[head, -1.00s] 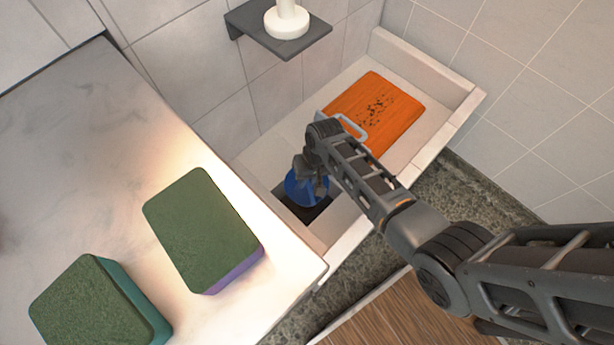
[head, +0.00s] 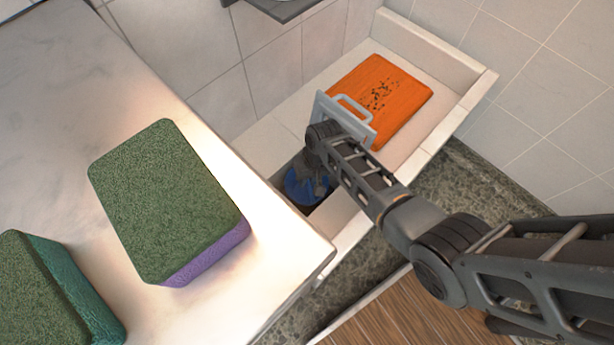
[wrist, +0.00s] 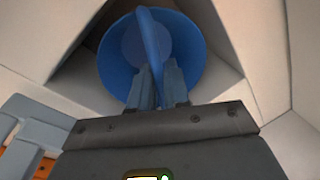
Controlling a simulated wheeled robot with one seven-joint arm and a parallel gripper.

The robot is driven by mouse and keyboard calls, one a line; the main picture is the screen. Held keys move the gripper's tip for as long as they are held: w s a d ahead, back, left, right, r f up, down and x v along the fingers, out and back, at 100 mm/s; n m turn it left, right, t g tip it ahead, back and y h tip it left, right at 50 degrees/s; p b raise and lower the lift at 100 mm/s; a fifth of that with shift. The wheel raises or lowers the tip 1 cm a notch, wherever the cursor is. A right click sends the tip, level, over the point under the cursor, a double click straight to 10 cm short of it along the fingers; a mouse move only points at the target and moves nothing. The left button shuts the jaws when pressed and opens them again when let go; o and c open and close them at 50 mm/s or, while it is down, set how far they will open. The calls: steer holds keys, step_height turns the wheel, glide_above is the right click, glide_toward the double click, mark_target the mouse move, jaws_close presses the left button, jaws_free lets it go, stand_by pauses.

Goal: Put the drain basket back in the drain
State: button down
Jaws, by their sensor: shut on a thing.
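The blue drain basket (head: 303,187) sits at the dark square drain opening (head: 318,207) in the floor of the pale trough, partly inside it. In the wrist view it shows as a round blue bowl (wrist: 190,50) with an upright handle (wrist: 153,50). My gripper (wrist: 159,88) is shut on that handle. In the head view my gripper (head: 308,168) comes down from above, and my wrist hides part of the basket. I cannot tell whether the basket is fully seated.
A grey grate with a handle (head: 345,118) stands tilted beside my wrist, near an orange sponge or cloth (head: 392,95) in the trough. Green sponges (head: 160,195) lie on the white counter (head: 60,100) at left. Trough walls (head: 345,235) stand close around the drain.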

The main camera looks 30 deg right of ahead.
steer(key=shift+f, duration=0.3)
steer(key=c, duration=1)
jaws_free()
steer(key=shift+o, duration=0.3)
steer(key=o, duration=0.4)
step_height(320, 180, up, 16)
steer(key=p, duration=1.5)
